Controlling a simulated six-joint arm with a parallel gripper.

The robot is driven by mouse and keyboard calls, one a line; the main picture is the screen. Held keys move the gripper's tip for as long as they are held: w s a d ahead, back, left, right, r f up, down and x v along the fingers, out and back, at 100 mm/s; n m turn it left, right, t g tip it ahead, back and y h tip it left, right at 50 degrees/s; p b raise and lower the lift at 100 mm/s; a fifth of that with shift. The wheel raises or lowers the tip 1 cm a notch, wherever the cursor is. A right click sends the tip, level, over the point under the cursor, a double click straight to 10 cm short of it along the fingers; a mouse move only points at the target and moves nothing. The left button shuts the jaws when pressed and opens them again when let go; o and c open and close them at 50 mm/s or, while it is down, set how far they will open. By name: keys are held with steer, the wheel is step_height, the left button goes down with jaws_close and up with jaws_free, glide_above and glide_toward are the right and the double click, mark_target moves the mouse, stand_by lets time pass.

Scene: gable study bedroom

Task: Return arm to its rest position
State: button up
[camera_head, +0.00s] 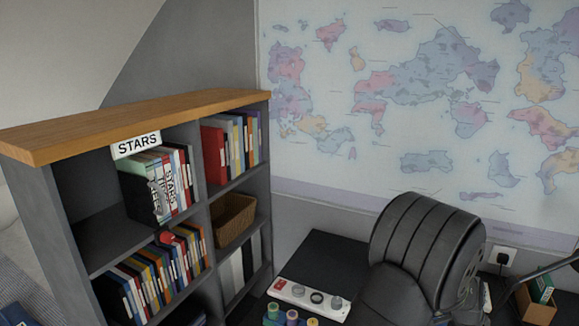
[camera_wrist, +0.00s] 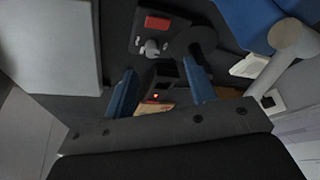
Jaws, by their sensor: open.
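My gripper (camera_wrist: 160,88) shows in the wrist view with its two blue fingers spread wide apart. Nothing is held between the fingers. Beyond them is a dark block with a small red light, and I cannot tell what it is. I cannot make out my gripper in the head view, so its place relative to the shelf is unclear.
A grey bookshelf with a wooden top (camera_head: 150,115) stands at left, holding books, a STARS label (camera_head: 137,145) and a wicker basket (camera_head: 234,220). A black ribbed chair-like form (camera_head: 425,240) is at right. A white power strip (camera_head: 310,297) lies on a dark surface. A map (camera_head: 420,90) covers the wall.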

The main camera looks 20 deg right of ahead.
steer(key=s+d, duration=0.2)
steer(key=s, duration=0.3)
steer(key=shift+d, duration=0.4)
steer(key=shift+o, duration=0.2)
